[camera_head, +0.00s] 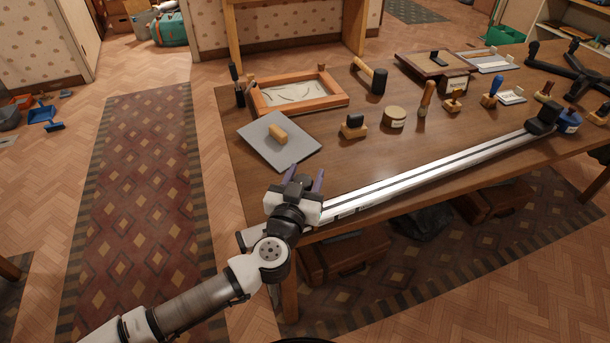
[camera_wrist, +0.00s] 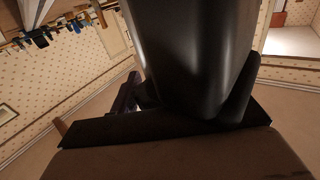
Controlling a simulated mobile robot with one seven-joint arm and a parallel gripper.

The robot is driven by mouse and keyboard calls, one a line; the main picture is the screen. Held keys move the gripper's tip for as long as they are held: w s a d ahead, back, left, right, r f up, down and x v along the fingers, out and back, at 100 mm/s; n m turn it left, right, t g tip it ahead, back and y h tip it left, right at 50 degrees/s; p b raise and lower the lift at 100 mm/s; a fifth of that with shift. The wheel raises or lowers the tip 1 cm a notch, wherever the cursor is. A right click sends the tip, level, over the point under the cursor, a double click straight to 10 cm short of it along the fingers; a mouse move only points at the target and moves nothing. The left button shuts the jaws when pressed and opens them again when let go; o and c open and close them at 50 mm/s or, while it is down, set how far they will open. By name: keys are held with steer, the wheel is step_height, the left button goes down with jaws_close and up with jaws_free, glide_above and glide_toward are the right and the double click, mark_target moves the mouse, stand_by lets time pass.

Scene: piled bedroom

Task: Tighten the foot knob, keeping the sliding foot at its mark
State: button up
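A long silver rail (camera_head: 430,167) lies along the front of the wooden table. A black clamp-like block (camera_head: 543,117) sits at its far right end. My gripper (camera_head: 305,178) is at the rail's left end, at the table's front left corner, its two purple fingers apart and pointing up. A dark shape lies between or behind the fingers. In the wrist view a large smooth black body (camera_wrist: 190,55) fills the middle, very close. I cannot tell whether it is the foot knob. The sliding foot and its mark cannot be made out. Whether the fingers press on anything is unclear.
A grey board with a wooden block (camera_head: 278,134) lies behind my gripper. A wooden-framed tray (camera_head: 340,99), a mallet (camera_head: 376,79) and several stamps and tools stand behind the rail. Boxes (camera_head: 345,258) are under the table.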

steer(key=c, duration=0.6)
steer(key=shift+o, duration=0.2)
steer(key=shift+f+h+b, duration=0.1)
steer(key=shift+h+b, duration=0.2)
steer(key=shift+b, duration=0.15)
